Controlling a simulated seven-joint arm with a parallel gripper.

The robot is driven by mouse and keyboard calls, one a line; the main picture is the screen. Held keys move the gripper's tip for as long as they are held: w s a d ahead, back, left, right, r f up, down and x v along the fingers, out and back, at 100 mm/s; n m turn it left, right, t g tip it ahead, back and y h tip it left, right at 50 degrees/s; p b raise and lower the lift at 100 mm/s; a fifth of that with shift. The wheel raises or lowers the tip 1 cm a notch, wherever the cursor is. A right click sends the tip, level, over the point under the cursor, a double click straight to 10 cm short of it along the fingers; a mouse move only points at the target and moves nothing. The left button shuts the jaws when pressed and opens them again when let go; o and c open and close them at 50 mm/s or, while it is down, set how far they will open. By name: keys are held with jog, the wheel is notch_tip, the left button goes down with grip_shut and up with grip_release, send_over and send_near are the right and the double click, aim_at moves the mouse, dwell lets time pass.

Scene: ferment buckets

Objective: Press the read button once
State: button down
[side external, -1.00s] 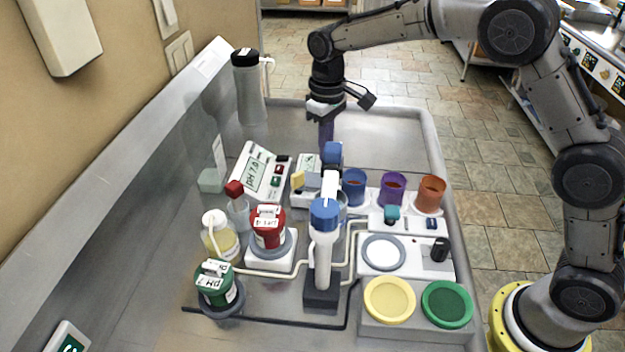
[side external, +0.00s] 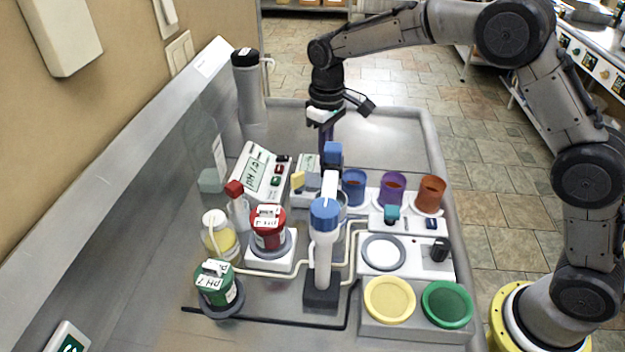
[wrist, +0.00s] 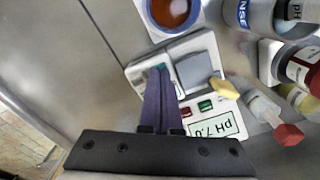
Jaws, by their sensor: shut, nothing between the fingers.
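The pH meter (side external: 253,160) is a white sloped box on the steel bench, with a display reading about 7.0. It also shows in the wrist view (wrist: 237,137), right of my fingers. Beside the display are a red button (wrist: 186,112) and a green button (wrist: 205,105); I cannot read which is marked read. My gripper (side external: 326,143) points down behind the second white instrument, its two purple fingers together and empty. In the wrist view my gripper (wrist: 160,72) overlaps that instrument (wrist: 135,73) and hides part of its face; contact cannot be told.
A grey block (wrist: 195,70) and a yellow tab (wrist: 223,89) lie beside the fingers. Blue (side external: 354,188), purple (side external: 392,190) and orange (side external: 431,194) cups stand to the right. A blue-topped white stand (side external: 322,255) rises in front.

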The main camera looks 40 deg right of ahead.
jog(key=shift+f, duration=0.4)
jog(key=shift+r, duration=3.1)
